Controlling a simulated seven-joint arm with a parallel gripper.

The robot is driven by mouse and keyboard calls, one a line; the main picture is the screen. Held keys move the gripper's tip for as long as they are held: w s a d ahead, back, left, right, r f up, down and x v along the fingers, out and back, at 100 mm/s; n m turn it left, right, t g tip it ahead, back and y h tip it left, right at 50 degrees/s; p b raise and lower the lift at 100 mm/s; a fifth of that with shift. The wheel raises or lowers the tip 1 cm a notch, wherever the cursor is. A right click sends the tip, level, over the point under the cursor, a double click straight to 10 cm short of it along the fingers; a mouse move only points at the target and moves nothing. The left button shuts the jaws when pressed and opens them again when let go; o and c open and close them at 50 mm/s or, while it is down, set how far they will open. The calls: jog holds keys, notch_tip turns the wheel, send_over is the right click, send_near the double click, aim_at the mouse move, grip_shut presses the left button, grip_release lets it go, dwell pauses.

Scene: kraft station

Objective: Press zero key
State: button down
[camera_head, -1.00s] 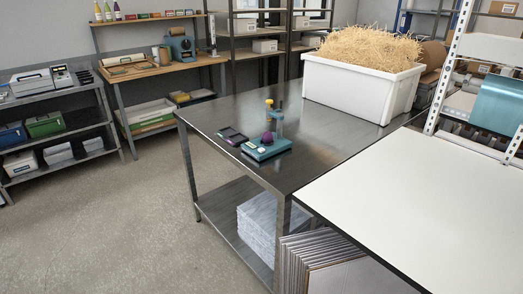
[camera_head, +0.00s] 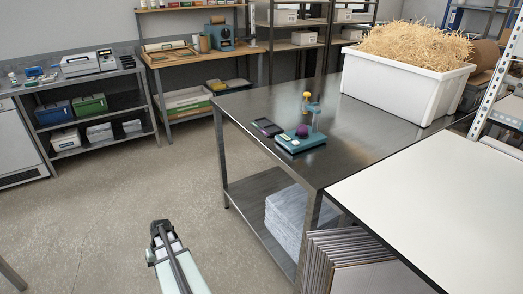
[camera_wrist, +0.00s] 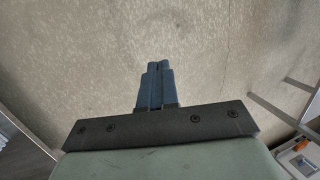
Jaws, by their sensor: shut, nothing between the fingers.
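A small teal device (camera_head: 301,141) stands on the steel table, near its left front edge. It has a purple round piece (camera_head: 303,131), a pale patch on its front and an upright post with a yellow top (camera_head: 307,95). A dark flat tray (camera_head: 267,127) lies to its left. Key markings are too small to read, so I cannot pick out a zero key. My gripper (camera_wrist: 159,65) shows in the wrist view with its blue fingers together and empty, above bare floor. In the head view, part of my arm is low in the picture, well apart from the device.
The steel table (camera_head: 345,148) holds a white bin (camera_head: 395,88) of straw at the back. A white-topped table (camera_head: 440,190) adjoins at the right. A shelf (camera_head: 105,113) with another machine (camera_head: 88,62) stands at the left. The floor (camera_head: 110,215) between is clear.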

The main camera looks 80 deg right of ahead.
jog(key=s+d+r+m+t+h, duration=0.1)
jog(key=s+d+r+m+t, duration=0.1)
jog(key=s+d+r, duration=0.55)
jog(key=s+d+r+m+t+h, duration=0.1)
jog(key=s+d+r, duration=0.1)
jog(key=d+r, duration=0.9)
jog(key=s+d+r+m+t+h, duration=0.2)
jog(key=s+d+r, duration=0.3)
jog(key=d, duration=0.9)
notch_tip(320, 180, up, 27)
jog(key=m+h, duration=0.3)
jog(key=h, duration=0.2)
send_over(298, 143)
jog(key=shift+d+r+t, duration=0.1)
jog(key=shift+r+t, duration=0.05)
jog(key=shift+t, duration=0.25)
jog(key=shift+f, duration=4.4)
